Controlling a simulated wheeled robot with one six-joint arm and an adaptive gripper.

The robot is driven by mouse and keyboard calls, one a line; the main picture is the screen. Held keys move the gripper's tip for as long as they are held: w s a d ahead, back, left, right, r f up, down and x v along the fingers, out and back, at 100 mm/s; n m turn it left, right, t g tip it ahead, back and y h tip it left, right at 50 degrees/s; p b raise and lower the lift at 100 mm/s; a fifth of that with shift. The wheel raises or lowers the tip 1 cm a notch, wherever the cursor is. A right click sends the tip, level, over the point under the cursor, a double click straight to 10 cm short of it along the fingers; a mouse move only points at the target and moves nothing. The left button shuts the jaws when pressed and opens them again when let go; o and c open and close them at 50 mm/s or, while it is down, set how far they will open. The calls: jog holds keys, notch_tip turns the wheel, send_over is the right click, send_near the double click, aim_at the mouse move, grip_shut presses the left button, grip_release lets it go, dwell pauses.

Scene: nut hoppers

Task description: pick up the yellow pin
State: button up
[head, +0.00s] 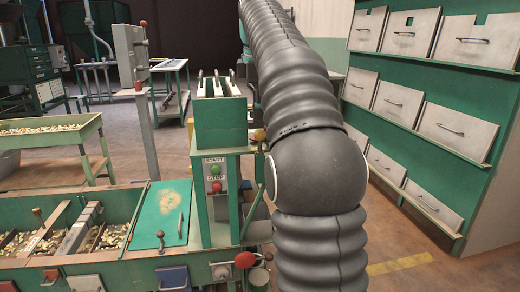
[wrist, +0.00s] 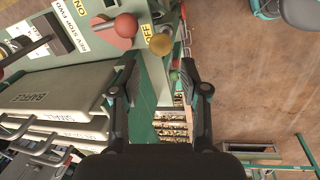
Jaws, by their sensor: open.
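A yellow ball-shaped head (wrist: 160,44), which looks like the yellow pin, shows near the top middle of the wrist view beside an OFF label. Its shaft cannot be made out. A yellow knob (head: 260,135) also shows in the head view, on the right side of the green start/stop post, by my arm. My gripper (wrist: 157,62) is open and empty, its two black fingers spread. The yellow head lies beyond the fingertips, roughly in line with the gap between them. In the head view my gripper is hidden behind my arm.
A red ball (wrist: 126,25) on a lever sits close left of the yellow head. Grey plates, one marked BAFFLE (wrist: 45,95), stand left of the fingers. The green post (head: 216,195) and hopper bins (head: 30,242) lie left of my arm; open floor lies right.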

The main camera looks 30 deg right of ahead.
aim_at(259, 135)
jog(key=shift+w+d+f+b, duration=0.15)
jog(key=shift+f+b, duration=0.25)
jog(key=shift+f, duration=0.85)
jog(key=shift+w+d+f+b, duration=0.15)
jog(key=shift+f+b, duration=0.25)
jog(key=shift+f, duration=0.8)
jog(key=shift+w+d+f+b, duration=0.1)
jog(key=shift+w+f+b, duration=0.25)
jog(key=shift+f, duration=0.9)
jog(key=shift+s, duration=0.15)
grip_shut()
